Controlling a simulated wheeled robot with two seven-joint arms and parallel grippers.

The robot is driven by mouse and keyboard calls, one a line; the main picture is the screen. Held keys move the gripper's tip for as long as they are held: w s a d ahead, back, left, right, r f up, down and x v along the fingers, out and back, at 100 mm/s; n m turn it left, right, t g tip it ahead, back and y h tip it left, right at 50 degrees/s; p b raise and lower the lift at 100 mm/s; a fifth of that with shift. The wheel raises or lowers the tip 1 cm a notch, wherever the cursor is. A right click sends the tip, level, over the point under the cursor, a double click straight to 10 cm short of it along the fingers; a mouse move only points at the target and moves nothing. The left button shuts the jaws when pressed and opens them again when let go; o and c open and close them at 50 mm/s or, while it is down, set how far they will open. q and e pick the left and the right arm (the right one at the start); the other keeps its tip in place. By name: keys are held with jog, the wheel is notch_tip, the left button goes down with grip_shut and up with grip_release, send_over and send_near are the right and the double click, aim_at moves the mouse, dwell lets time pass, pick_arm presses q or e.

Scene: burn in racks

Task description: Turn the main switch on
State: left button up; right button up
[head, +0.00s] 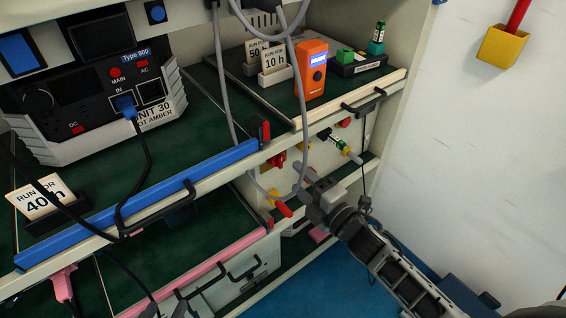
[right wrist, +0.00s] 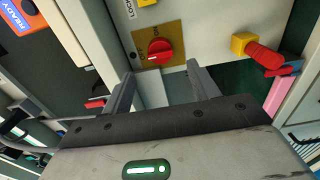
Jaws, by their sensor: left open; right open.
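The main switch looks to be the red rotary knob (right wrist: 160,51) on a brown-yellow plate in the right wrist view. Its pale mark points left. In the head view the red knob (head: 277,160) shows small on the rack's end panel, below the upper shelf. My right gripper (head: 304,184) is in front of that panel; its open, empty fingers (right wrist: 158,88) show below the knob, spaced to either side and apart from it. My left gripper (head: 186,299) is only partly visible at the bottom edge of the head view, seemingly open and empty.
A yellow block with a red handle (right wrist: 264,54) juts out right of the knob. A grey cable (head: 228,110) loops down near the panel. An orange device (head: 311,70) stands on the upper shelf. The unit (head: 85,85) at left has a red MAIN button.

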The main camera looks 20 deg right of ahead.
aim_at(281, 163)
jog(key=x, duration=0.7)
jog(key=c, duration=1)
